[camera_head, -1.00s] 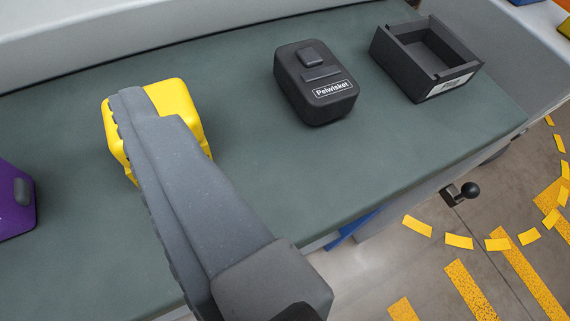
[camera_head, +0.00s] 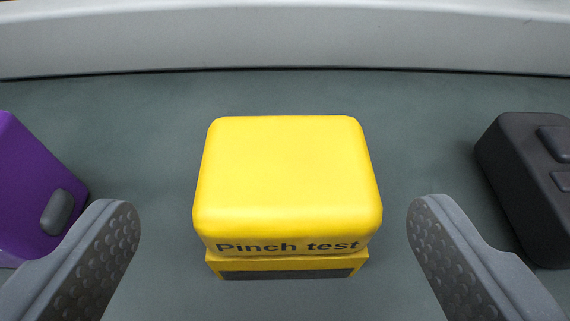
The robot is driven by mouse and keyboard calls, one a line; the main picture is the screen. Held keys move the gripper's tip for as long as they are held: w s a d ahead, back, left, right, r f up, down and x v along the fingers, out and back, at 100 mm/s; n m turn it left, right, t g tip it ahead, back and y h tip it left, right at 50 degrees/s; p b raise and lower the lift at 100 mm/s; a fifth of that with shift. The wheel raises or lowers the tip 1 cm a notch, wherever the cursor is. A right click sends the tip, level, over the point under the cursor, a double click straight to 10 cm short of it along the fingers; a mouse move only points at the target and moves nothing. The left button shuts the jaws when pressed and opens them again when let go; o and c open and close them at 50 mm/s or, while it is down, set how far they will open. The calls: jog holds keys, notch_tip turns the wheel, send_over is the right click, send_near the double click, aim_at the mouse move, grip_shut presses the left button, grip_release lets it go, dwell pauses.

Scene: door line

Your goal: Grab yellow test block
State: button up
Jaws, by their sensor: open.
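The yellow test block (camera_head: 287,178) stands upright on the green-grey work surface in the middle of the view. Its front carries the words "Pinch test" above a dark band near its base. My gripper (camera_head: 273,235) is open, with one grey finger to the left of the block and the other to the right. Both dimpled fingertips are apart from the block, with a gap on each side. The fingertips look nearer to the camera than the block. Nothing is held between them.
A purple object (camera_head: 35,190) with a grey button stands at the left, close to my left finger. A black device (camera_head: 530,185) stands at the right edge, near my right finger. A pale raised edge (camera_head: 285,35) runs along the back. The green-grey surface (camera_head: 285,95) behind the block is clear.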

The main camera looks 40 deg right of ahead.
aim_at(285, 205)
jog(key=shift+d+r+b+x, duration=0.1)
jog(key=shift+b+x, duration=0.1)
jog(key=shift+x, duration=0.65)
jog(key=shift+d+r+b+x, duration=0.15)
jog(key=shift+b+x, duration=0.1)
jog(key=shift+x, duration=0.6)
jog(key=shift+d+r+b+x, duration=0.1)
jog(key=shift+b+x, duration=0.1)
jog(key=shift+x, duration=0.65)
jog(key=shift+a, duration=0.1)
jog(key=c, duration=1.2)
